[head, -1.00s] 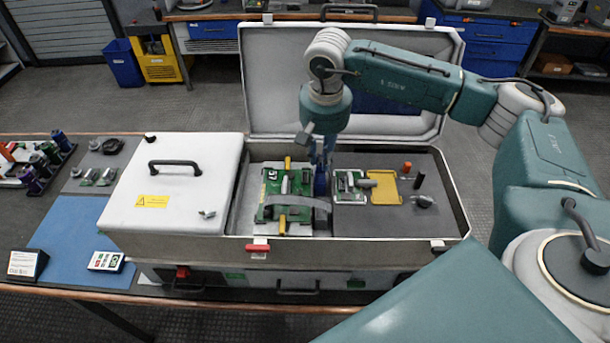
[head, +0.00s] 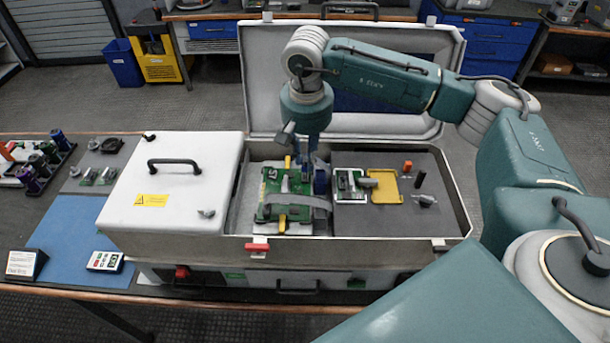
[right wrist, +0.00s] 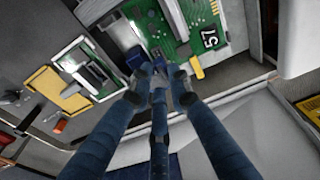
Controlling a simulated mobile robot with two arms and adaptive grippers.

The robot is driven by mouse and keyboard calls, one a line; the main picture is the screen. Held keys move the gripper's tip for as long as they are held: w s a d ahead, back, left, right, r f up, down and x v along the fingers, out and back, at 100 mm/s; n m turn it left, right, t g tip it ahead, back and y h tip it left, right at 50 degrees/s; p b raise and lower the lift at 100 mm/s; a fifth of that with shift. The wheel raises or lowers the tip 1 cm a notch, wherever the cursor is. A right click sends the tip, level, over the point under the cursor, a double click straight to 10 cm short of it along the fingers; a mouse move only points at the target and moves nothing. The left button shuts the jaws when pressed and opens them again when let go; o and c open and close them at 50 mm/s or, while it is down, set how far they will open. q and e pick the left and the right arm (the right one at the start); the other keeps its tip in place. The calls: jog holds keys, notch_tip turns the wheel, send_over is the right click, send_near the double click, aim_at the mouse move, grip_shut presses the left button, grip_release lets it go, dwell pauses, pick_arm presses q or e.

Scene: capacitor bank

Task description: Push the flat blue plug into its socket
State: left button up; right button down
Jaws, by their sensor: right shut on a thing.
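My right gripper (head: 305,172) is at the back right corner of the green circuit board (head: 270,203) in the open case. In the right wrist view its blue fingers (right wrist: 161,88) are closed together on the flat blue plug, which the fingertips mostly hide. A dark blue block (head: 320,183) stands beside the fingers at the board's right edge; it also shows in the right wrist view (right wrist: 137,58). Which opening is the socket I cannot tell, nor whether the plug touches it. My left gripper is not in view.
Yellow handles (head: 282,222) and a grey band (head: 300,199) are on the board. A smaller green module (head: 349,184) and a yellow plate (head: 384,189) lie to the right. The case's raised lid (head: 275,80) stands behind; a closed white cover (head: 165,210) is left.

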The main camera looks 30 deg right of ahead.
jog(key=shift+f, duration=0.2)
jog(key=shift+f+b, duration=0.7)
jog(key=shift+b, duration=0.2)
dwell(0.5)
jog(key=shift+b, duration=0.45)
jog(key=shift+s+d, duration=0.1)
jog(key=shift+d, duration=0.05)
dwell(0.4)
jog(key=shift+f+b, duration=0.7)
jog(key=shift+b, duration=0.05)
dwell(0.3)
jog(key=shift+r, duration=0.1)
